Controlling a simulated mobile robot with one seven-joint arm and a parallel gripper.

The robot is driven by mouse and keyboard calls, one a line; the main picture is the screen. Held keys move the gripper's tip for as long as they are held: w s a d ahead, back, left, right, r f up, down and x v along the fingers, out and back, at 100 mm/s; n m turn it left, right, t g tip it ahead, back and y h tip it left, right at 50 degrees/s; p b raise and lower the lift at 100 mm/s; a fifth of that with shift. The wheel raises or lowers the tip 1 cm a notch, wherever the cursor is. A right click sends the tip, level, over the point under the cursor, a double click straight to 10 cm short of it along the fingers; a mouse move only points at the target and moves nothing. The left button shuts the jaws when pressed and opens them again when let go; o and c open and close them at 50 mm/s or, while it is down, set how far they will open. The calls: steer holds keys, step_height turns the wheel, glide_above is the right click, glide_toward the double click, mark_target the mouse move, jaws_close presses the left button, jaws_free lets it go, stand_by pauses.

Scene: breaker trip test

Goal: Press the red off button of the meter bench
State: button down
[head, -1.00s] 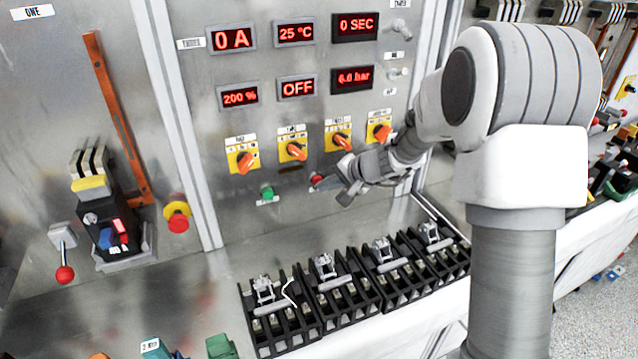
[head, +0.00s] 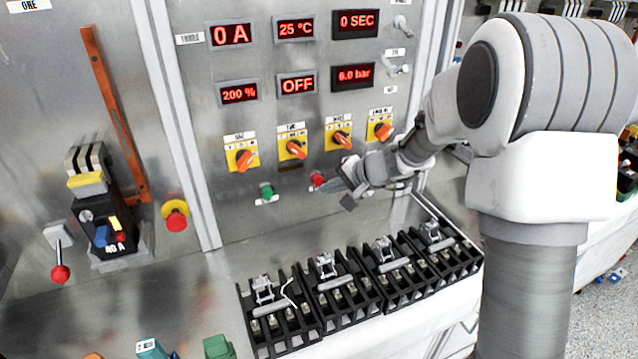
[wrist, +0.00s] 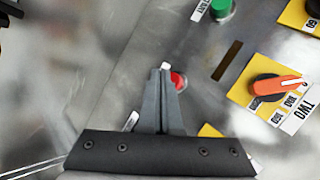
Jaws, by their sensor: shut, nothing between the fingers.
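The red off button (head: 317,180) is a small round red knob low on the metal panel, right of the green button (head: 267,192). In the wrist view the red button (wrist: 179,81) shows just right of my fingertips, partly covered by them. My gripper (head: 342,187) is shut and empty, right of the red button in the head view, with a small gap in the picture. In the wrist view my gripper (wrist: 160,70) points toward the panel; I cannot tell whether it touches the panel. The display (head: 297,86) reads OFF.
Orange rotary switches on yellow plates (head: 292,148) sit just above the buttons. A red mushroom button on a yellow base (head: 175,215) is farther left. Black terminal blocks (head: 345,290) line the bench below. A breaker (head: 110,225) stands at left.

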steer(key=shift+s, duration=0.1)
steer(key=s+b, duration=0.1)
steer(key=s+d+b, duration=0.1)
steer(key=s, duration=0.1)
steer(key=s+d+b, duration=0.1)
steer(key=shift+s, duration=0.25)
stand_by(0.5)
steer(key=s+d+r+n+g+h, duration=0.1)
steer(key=s+d+r+n+h, duration=0.2)
steer(key=s, duration=0.8)
steer(key=s+r+n+g, duration=0.1)
steer(key=s+r+n, duration=0.3)
steer(key=s, duration=0.6)
steer(key=s+d+r+h, duration=0.1)
steer(key=s+d+h, duration=0.3)
steer(key=s+d, duration=0.2)
steer(key=shift+s+d+r+m+t, duration=0.3)
steer(key=shift+s+t, duration=0.1)
steer(key=shift+s, duration=0.4)
